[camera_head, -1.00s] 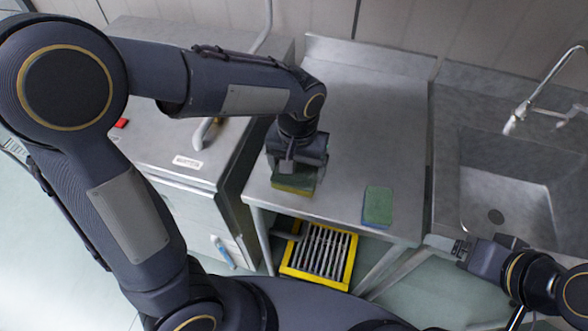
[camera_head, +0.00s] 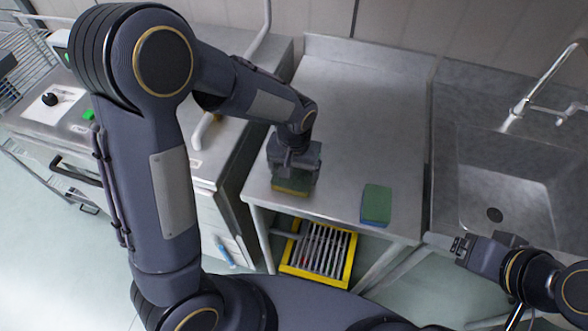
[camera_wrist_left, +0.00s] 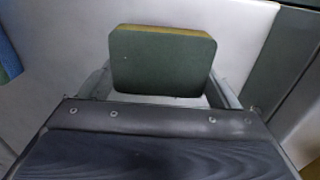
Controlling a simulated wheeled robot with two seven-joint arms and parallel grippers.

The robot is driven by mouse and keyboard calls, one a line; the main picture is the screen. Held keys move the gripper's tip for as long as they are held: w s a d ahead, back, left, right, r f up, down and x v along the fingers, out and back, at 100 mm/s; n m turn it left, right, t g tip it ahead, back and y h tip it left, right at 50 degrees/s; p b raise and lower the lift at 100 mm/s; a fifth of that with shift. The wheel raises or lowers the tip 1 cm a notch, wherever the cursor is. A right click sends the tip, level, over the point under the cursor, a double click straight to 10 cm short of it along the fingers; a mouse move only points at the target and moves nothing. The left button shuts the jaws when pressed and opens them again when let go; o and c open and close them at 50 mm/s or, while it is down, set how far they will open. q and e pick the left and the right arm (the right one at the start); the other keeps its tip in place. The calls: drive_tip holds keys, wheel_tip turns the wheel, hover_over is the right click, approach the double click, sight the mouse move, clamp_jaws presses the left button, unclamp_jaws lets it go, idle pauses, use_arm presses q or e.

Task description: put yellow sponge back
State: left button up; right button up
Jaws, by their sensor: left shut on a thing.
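My left gripper (camera_head: 292,172) is shut on the yellow sponge (camera_head: 290,187), which has a dark green scouring side. It is at the front left of the steel table (camera_head: 350,110), and I cannot tell whether the sponge touches the top. In the left wrist view the sponge (camera_wrist_left: 162,60) shows its green face, with a thin yellow edge along the top, between the two fingers. A second sponge, green over blue (camera_head: 376,204), lies on the table to the right. My right gripper (camera_head: 460,247) is at the lower right near the sink, and its fingers are too small to judge.
A sink (camera_head: 505,195) with a faucet (camera_head: 540,90) is at the right. A yellow-framed rack (camera_head: 318,250) sits below the table. A counter with a bent pipe (camera_head: 203,130) is at the left. The table's back and middle are clear.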

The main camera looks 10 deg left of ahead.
sight(294, 172)
use_arm(q)
drive_tip(key=o, duration=0.8)
drive_tip(key=shift+f, duration=0.1)
wheel_tip(294, 172, up, 12)
drive_tip(key=r, duration=0.1)
drive_tip(key=s+a+t+h, duration=0.1)
drive_tip(key=s+a+t, duration=0.1)
drive_tip(key=s, duration=0.4)
drive_tip(key=s+a+r+n+t+h, duration=0.1)
drive_tip(key=s+a, duration=0.3)
drive_tip(key=s, duration=0.1)
drive_tip(key=s+a+r+n+t+h, duration=0.1)
drive_tip(key=s+a+t, duration=0.1)
drive_tip(key=s, duration=0.4)
drive_tip(key=shift+s+a+t+h, duration=0.3)
drive_tip(key=shift+a+h, duration=0.1)
drive_tip(key=shift+a, duration=0.2)
